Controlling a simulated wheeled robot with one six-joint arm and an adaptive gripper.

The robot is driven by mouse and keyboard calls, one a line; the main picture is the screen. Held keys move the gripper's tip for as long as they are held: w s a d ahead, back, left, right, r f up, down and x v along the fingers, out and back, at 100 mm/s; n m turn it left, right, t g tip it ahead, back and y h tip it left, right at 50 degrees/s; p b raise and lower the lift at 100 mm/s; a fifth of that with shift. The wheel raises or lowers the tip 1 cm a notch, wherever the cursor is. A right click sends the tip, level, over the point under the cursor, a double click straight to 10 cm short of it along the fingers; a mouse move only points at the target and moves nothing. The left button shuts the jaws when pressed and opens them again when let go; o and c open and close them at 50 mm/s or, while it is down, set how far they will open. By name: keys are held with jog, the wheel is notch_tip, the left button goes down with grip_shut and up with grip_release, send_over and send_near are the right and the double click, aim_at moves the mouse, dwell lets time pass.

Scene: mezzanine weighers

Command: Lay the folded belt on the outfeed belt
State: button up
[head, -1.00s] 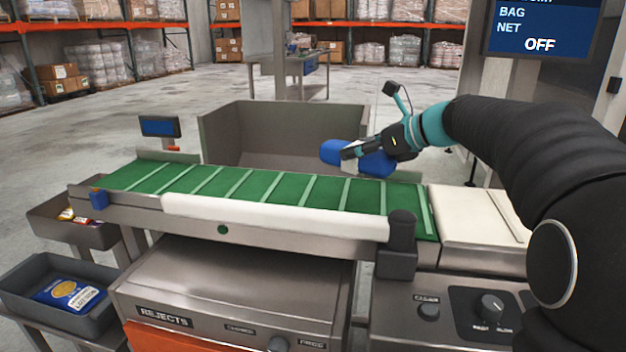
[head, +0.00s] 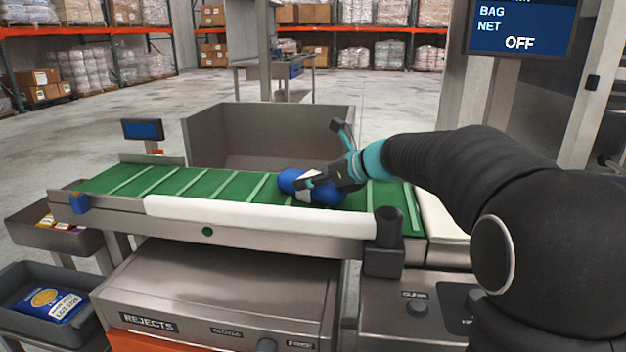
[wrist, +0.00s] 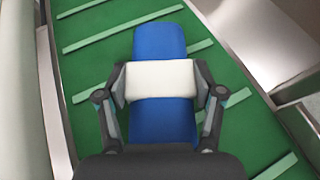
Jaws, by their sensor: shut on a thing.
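The folded belt is a blue bundle (head: 325,192) with a white band around its middle. My gripper (head: 309,185) is shut on it across the white band. In the wrist view the blue bundle (wrist: 160,42) lies lengthwise between the two fingers (wrist: 161,84), which press on both sides of the band. The outfeed belt (head: 222,187) is green with pale cross strips, and it is directly below the bundle. The bundle is at or just above the green surface; I cannot tell whether it touches.
A large grey bin (head: 270,132) stands behind the conveyor. A white guard (head: 255,217) runs along its front edge, and a dark post (head: 387,228) rises near its right end. Trays with packets (head: 48,302) are at the left. The belt's left part is clear.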

jog(key=shift+f, duration=0.1)
jog(key=o, duration=1.4)
jog(key=shift+c, duration=0.2)
jog(key=shift+s+d+r, duration=0.15)
jog(key=shift+d+r, duration=0.05)
jog(key=shift+r, duration=0.1)
jog(key=v, duration=1.1)
jog(key=shift+d, duration=0.2)
jog(key=shift+s, duration=0.1)
